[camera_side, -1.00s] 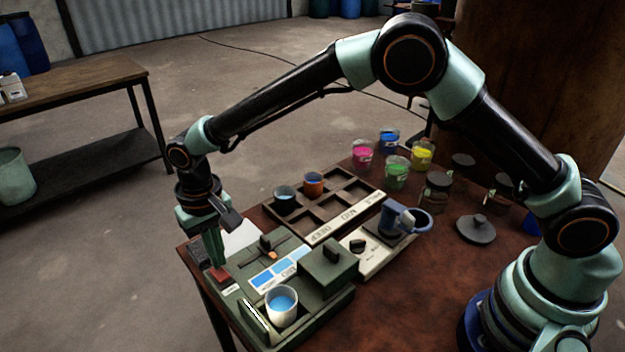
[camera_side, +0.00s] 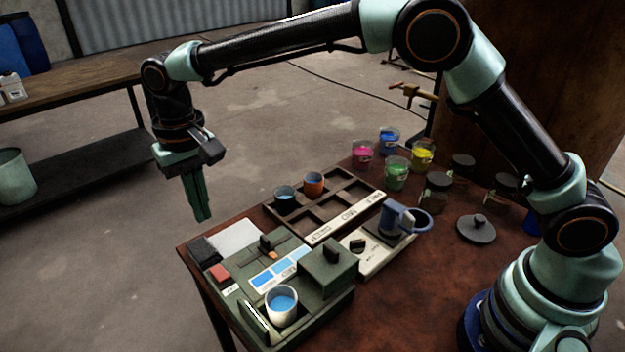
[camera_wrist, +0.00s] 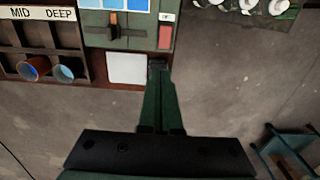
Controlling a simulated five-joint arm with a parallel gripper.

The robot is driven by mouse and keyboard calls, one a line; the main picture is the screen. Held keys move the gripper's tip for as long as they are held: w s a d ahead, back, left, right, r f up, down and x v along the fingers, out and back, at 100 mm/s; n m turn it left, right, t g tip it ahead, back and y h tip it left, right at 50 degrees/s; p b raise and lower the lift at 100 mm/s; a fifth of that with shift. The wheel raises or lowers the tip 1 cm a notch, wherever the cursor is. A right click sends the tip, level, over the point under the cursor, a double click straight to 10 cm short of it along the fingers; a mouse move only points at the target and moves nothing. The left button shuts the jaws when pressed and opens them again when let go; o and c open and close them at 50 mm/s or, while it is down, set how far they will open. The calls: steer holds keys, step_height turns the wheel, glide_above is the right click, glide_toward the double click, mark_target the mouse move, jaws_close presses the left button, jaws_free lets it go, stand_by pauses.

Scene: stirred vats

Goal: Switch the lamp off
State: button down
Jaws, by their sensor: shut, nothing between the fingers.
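The green device (camera_side: 230,292) stands at the table's front left corner. A red rocker or button (camera_side: 220,273) sits on its left edge; it also shows in the wrist view (camera_wrist: 165,37), beside a small white label too small to read. A pale strip (camera_side: 258,318), perhaps the lamp, stands beside a white cup of blue liquid (camera_side: 281,306) on the device; I cannot tell whether it is lit. My gripper (camera_side: 204,217) is shut and empty, raised above and behind the red button, apart from it. In the wrist view its closed fingers (camera_wrist: 158,70) point toward the device's edge.
A black block (camera_side: 204,250) and a white pad (camera_side: 237,236) lie by the device. A compartment tray (camera_side: 335,232) holds two cups. A dial unit with a blue mug (camera_side: 395,217) and several paint jars stand to the right. Air left of the table is clear.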

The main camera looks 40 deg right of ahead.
steer(key=shift+w+r, duration=0.15)
steer(key=shift+r, duration=0.8)
steer(key=shift+w+r, duration=0.15)
steer(key=shift+r, duration=0.75)
